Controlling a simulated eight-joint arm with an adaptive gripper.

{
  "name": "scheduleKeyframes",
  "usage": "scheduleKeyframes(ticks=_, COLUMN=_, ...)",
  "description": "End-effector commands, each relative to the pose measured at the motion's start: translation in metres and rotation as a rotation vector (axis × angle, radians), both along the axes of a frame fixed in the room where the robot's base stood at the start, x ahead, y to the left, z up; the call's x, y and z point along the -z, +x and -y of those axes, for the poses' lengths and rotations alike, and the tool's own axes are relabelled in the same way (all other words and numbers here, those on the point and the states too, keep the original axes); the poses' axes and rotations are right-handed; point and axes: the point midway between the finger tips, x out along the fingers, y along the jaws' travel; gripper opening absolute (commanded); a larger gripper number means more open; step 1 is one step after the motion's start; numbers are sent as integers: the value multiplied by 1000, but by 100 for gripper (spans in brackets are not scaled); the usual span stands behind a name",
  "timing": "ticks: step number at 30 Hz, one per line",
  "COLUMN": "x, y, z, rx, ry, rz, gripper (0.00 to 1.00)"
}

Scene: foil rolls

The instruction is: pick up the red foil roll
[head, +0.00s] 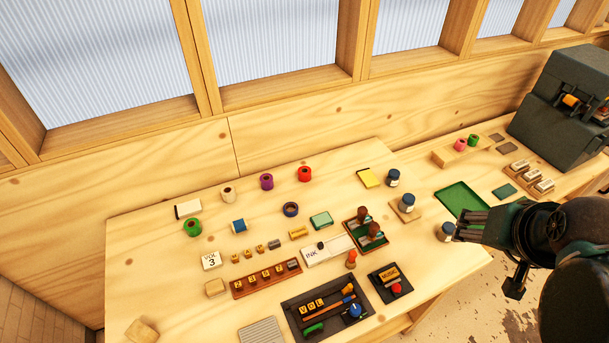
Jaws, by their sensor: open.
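The red foil roll (305,174) stands on the wooden table near its back edge, to the right of a purple roll (266,181). Nothing hides it. My gripper (458,232) is at the right, over the table's right part, well away from the red roll.
A cream roll (228,194) and a green roll (193,227) stand left of the purple one. Stamps and trays fill the front.

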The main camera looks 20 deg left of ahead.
Motion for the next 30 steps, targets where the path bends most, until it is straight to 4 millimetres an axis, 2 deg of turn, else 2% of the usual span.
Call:
scheduleKeyframes(ticks=15, x=-28, y=73, z=-41, rx=153, ry=120, rz=-95, gripper=51)
scheduleKeyframes(ticks=30, x=-35, y=147, z=-92, rx=322, ry=211, rz=-187, gripper=51)
